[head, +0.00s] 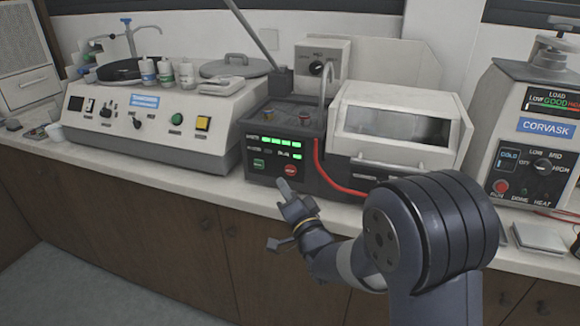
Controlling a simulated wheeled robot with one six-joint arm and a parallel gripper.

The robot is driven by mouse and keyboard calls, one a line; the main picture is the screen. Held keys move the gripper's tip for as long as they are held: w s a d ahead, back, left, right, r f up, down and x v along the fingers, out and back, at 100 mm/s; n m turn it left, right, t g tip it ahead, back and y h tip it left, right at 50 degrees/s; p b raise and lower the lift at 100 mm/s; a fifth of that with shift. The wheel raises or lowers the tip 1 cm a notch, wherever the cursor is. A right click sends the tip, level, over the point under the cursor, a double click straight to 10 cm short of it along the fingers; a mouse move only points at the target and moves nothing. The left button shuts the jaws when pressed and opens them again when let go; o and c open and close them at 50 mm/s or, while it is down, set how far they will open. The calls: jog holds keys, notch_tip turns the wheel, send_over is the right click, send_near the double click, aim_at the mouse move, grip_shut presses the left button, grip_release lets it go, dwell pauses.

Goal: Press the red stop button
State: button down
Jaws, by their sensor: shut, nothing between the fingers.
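A red button (290,170) sits low on the black front panel of the middle machine (275,153), right of a green button (259,164). Its label is too small to read for certain. My gripper (283,184) is shut and empty, with its tip just below and slightly left of the red button in the picture. The button's face shows clear of the fingers. I cannot tell whether the tip touches the panel. Another red button (501,186) is on the CORVASK machine (546,125) at the right.
A grinder-polisher (150,115) with green and yellow buttons stands at the left. A red hose (335,184) runs down beside the panel. A clear-windowed box (395,130) stands right of it. The counter's front edge (215,193) lies below the panel.

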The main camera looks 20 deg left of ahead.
aim_at(285, 168)
jog(key=shift+w+f+b, duration=0.1)
jog(key=shift+w+b, duration=0.3)
jog(key=shift+w, duration=0.2)
jog(key=shift+w+d, duration=0.1)
jog(key=shift+w, duration=0.75)
dwell(1.0)
jog(key=shift+w+b, duration=0.4)
jog(key=shift+b, duration=0.15)
jog(key=shift+w+d, duration=0.1)
jog(key=shift+w, duration=0.3)
jog(key=shift+s+b, duration=0.1)
jog(key=shift+b, duration=0.2)
jog(key=shift+s+b, duration=0.45)
jog(key=shift+s, duration=0.25)
jog(key=shift+s, duration=0.1)
